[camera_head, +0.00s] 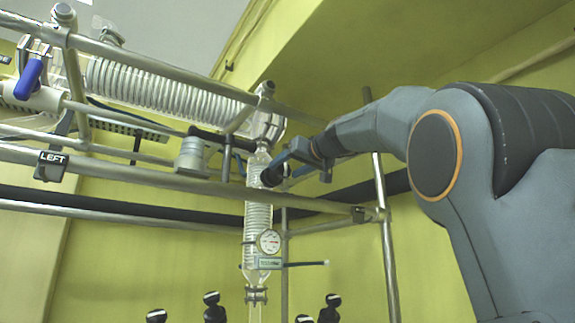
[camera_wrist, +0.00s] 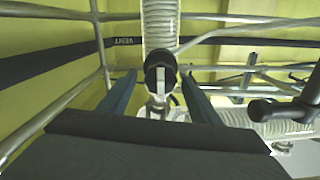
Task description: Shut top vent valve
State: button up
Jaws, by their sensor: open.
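A black valve knob (camera_head: 270,177), which I take to be the top vent valve, sits on the upright glass column (camera_head: 258,217) in the head view. In the wrist view the black knob (camera_wrist: 160,66) has a pale bar across its face, pointing down the picture. My gripper (camera_head: 288,166) reaches it from the right. In the wrist view my gripper (camera_wrist: 158,76) is open, with one blue finger on each side of the knob and visible gaps between. Whether the valve is open cannot be told.
Metal frame rails (camera_head: 180,180) cross close around the column. A horizontal coiled glass condenser (camera_head: 165,90) lies above left. A dial gauge (camera_head: 269,242) sits lower on the column. In the wrist view a dark bar (camera_wrist: 275,110) stands close at right. A small label (camera_wrist: 123,41) seems to read VENT.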

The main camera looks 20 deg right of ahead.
jog(key=c, duration=1.1)
jog(key=shift+o, duration=0.2)
jog(key=shift+m, duration=0.3)
jog(key=m, duration=0.3)
jog(key=shift+m, duration=0.4)
jog(key=m, duration=0.4)
jog(key=shift+m+p, duration=0.3)
jog(key=shift+p, duration=0.05)
jog(key=m+p, duration=0.1)
jog(key=m, duration=0.3)
jog(key=shift+m+p, duration=0.7)
jog(key=shift+m, duration=1.4)
jog(key=shift+f, duration=0.1)
